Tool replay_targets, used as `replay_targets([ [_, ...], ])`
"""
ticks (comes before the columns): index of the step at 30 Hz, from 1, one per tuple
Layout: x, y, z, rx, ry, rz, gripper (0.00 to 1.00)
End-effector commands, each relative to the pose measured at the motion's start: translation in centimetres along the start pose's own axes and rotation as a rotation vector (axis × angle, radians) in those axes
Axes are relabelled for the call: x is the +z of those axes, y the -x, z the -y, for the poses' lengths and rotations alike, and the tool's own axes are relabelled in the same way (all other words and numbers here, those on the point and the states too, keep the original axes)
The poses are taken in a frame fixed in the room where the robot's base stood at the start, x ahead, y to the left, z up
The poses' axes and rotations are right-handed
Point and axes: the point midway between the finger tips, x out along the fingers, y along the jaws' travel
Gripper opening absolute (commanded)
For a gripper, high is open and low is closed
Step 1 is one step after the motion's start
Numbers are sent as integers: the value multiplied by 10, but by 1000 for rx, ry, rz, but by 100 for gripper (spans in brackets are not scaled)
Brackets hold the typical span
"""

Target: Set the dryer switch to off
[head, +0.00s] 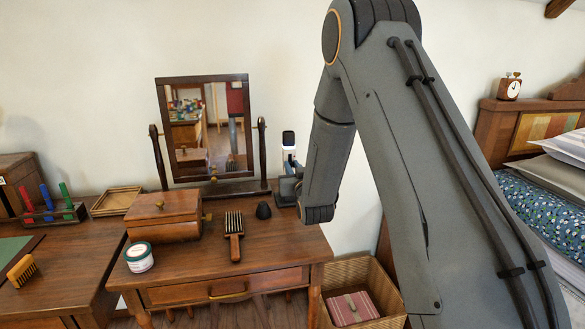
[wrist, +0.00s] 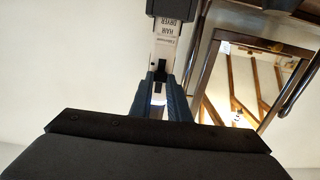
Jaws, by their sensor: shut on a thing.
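The hair dryer unit (wrist: 166,48) is pale with dark parts and carries a "HAIR DRYER" label. Its small dark switch (wrist: 158,72) shows between the fingertips in the wrist view. In the head view the pale, dark-faced unit (head: 288,138) is against the wall, right of the mirror. My gripper (wrist: 160,86) has its two dark blue fingers closed on the switch. In the head view the gripper (head: 291,164) is just below the unit, partly hidden by my arm. The switch's setting cannot be read.
A tilting mirror (head: 246,128) stands close left of the gripper. The dressing table (head: 195,269) holds a wooden box (head: 163,213), a brush (head: 234,235), a dark cone-like object (head: 263,210) and a jar (head: 139,257). A wicker basket (head: 391,292) is below right.

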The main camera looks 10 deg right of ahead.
Motion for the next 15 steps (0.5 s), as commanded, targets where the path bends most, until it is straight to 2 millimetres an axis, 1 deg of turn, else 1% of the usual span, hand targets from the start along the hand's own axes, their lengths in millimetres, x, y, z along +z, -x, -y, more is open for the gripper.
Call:
replay_targets([
  [1,8,0,0,0,0,3,0],
  [3,15,0,0,0,0,4,0],
  [6,22,0,0,0,0,3,0],
  [14,22,1,0,0,0,5,0],
  [15,22,1,0,0,0,5,21],
])
